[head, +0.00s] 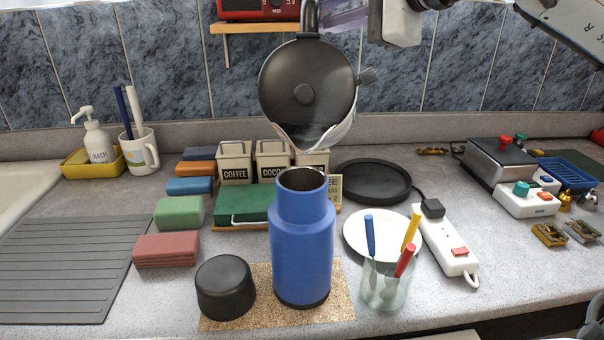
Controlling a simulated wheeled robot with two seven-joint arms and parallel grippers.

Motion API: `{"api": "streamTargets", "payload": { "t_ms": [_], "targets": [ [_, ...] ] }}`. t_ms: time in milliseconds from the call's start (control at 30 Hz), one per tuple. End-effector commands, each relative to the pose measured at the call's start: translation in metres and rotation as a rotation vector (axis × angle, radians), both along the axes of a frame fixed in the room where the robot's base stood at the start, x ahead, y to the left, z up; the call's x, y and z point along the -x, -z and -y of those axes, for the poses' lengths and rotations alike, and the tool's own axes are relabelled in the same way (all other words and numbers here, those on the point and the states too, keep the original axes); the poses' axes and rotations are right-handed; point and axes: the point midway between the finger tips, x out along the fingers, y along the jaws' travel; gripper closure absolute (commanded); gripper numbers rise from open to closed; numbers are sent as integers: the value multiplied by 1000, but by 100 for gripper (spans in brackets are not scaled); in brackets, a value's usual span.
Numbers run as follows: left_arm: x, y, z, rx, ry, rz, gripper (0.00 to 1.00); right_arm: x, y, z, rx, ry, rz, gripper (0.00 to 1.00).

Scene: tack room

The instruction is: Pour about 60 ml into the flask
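The blue flask (303,245) stands upright and open on a cork mat (235,318). A black and silver kettle (300,85) hangs in the air above it, tipped steeply, with its spout low over the flask's mouth and apart from it. No stream of liquid shows between them. The kettle's handle rises out of the top of the picture. My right gripper (345,14) is at the top edge beside the handle; its grip is mostly cut off, but the raised kettle appears held by it. The liquid levels are hidden.
A black cup-shaped lid (225,287) stands left of the flask. A glass jar with coloured-handled tools (381,288) and a white plate (357,236) are close on the right. Canisters (235,163) and a green box (243,205) stand behind. A power strip (447,245) lies farther right.

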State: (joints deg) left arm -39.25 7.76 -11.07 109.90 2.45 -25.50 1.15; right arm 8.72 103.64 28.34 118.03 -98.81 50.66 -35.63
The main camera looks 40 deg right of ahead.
Motion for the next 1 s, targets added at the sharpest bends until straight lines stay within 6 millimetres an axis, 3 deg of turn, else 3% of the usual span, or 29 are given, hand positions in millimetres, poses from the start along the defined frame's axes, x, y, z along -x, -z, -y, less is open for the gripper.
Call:
{"api": "streamTargets", "payload": {
  "t_ms": [33,1000],
  "targets": [
    [0,1,0,0,1,0,11,1,-8,-1,3,-1,22,100],
    [-2,4,4,4,6,7,11,10,-19,-9,54,-2,79,100]
  ]
}}
